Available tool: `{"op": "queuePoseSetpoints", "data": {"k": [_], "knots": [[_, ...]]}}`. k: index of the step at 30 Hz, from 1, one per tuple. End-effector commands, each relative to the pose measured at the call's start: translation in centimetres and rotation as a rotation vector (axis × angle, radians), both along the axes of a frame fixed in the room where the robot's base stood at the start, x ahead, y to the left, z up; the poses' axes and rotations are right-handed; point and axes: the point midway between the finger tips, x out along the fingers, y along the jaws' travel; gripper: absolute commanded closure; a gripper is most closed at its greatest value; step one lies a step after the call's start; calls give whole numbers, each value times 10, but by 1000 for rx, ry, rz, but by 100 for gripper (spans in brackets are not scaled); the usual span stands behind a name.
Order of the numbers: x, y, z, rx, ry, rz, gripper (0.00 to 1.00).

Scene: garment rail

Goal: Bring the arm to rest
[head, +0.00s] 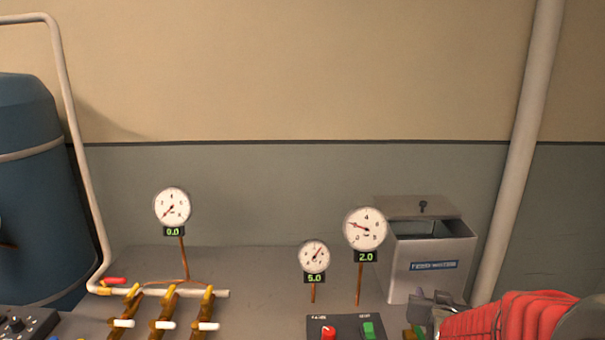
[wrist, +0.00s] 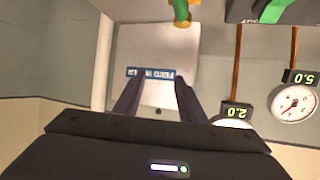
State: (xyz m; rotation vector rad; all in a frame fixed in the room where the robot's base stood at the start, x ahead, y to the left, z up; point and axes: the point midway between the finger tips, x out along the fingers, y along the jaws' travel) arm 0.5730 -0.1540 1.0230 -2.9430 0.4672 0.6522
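My arm, in a red ribbed sleeve, comes in at the lower right of the head view. My gripper (head: 432,302) is at its end, low in front of the metal feed-water box (head: 432,262). In the wrist view, which looks upside down, my gripper (wrist: 161,78) has its two dark fingers apart with nothing held between them. The feed-water box (wrist: 155,50) with its blue label shows beyond the fingers. I cannot tell the distance between the fingers and the box.
Gauges read 0.0 (head: 172,206), 5.0 (head: 314,256) and 2.0 (head: 365,229). A pipe (head: 520,150) rises right. No garment rail shows.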

Motion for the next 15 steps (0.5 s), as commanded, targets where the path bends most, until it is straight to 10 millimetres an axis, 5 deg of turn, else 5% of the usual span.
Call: {"op": "queuePoseSetpoints", "data": {"k": [6, 15], "knots": [[-35, 26, -26, 74, 203, 45, 63], [-101, 68, -34, 144, 457, 113, 63]]}}
